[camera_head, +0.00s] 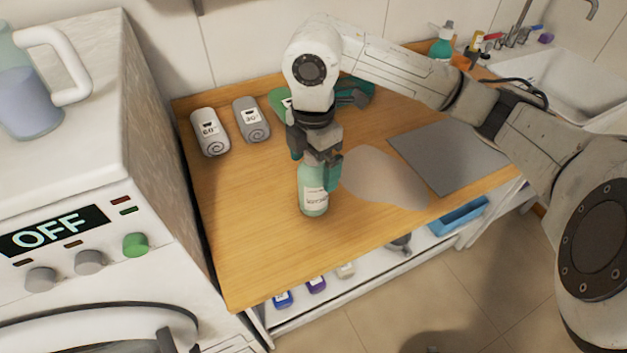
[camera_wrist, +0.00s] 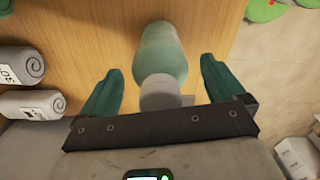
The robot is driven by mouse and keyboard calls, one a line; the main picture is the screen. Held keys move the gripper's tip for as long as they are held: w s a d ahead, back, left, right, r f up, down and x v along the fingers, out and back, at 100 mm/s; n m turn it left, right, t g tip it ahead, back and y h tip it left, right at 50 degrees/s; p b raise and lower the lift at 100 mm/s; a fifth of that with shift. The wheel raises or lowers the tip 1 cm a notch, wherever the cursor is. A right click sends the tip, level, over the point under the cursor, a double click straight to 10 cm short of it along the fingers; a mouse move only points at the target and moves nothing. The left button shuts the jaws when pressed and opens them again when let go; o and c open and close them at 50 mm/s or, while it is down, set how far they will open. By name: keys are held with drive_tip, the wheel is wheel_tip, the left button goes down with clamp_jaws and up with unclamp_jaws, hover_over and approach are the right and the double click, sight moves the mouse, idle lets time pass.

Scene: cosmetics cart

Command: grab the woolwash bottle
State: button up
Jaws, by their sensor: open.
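A pale green bottle with a white label, which I take for the woolwash bottle (camera_head: 314,198), stands upright on the wooden counter near its front edge. The label is too small to read surely. My gripper (camera_head: 318,160) points down over the bottle's top and hides it in the head view. In the wrist view the bottle (camera_wrist: 163,50) and its pale cap (camera_wrist: 160,92) lie between the two spread green fingers of my gripper (camera_wrist: 160,72). A gap shows on both sides, so it is not clamped.
Rolled grey towels (camera_head: 210,132) lie at the counter's back left, with green items behind my gripper. A grey mat (camera_head: 450,157) lies to the right, near a sink (camera_head: 560,85). The washing machine (camera_head: 75,215) stands left. Bare wood (camera_head: 250,225) surrounds the bottle's left side.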

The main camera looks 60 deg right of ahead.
drive_tip(key=shift+f, duration=0.45)
drive_tip(key=c, duration=1.8)
drive_tip(key=shift+r, duration=0.1)
